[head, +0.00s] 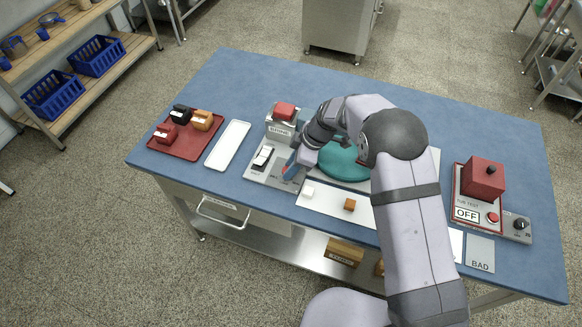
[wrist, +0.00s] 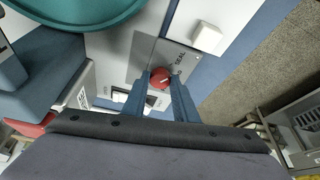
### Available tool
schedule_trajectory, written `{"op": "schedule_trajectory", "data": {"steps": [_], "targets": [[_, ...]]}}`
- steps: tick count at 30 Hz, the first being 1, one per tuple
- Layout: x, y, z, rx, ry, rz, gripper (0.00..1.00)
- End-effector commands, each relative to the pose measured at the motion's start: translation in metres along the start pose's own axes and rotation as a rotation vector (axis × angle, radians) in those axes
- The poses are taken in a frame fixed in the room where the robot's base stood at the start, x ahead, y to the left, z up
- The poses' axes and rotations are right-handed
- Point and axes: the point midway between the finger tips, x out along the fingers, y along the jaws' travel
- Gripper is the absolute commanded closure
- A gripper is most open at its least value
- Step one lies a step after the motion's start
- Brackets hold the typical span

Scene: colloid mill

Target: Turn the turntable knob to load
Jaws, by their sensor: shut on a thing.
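The red turntable knob (wrist: 160,77) sits on a grey panel (wrist: 142,52) and carries a small pale mark. In the wrist view, the word SEAL is printed near it; no LOAD label can be made out. My gripper (wrist: 162,82) has its two blue fingers on either side of the knob, shut on it. In the head view, my gripper (head: 291,165) reaches down to the panel and largely hides the knob. The teal turntable (head: 343,160) lies just right of my gripper, partly behind my arm; it also shows at the top of the wrist view (wrist: 85,12).
A grinder block with a red top (head: 284,112) stands close behind my gripper. A white rocker switch (head: 263,156) is left of it. A white strip (head: 325,205) with a white and a brown block lies in front. A red tray (head: 185,143) holds several blocks.

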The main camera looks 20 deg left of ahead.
Motion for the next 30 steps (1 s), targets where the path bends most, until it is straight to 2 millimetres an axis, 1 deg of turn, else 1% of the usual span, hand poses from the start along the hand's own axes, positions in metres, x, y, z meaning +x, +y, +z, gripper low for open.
{"op": "schedule_trajectory", "data": {"steps": [9, 24, 30], "targets": [[0.0037, -0.0029, 0.0009, 0.214, 0.001, 0.091, 0.96], [-0.003, -0.008, -0.0045, 0.643, -0.001, 0.268, 0.96], [-0.0031, -0.009, -0.0053, 0.758, -0.002, 0.314, 0.96]]}}
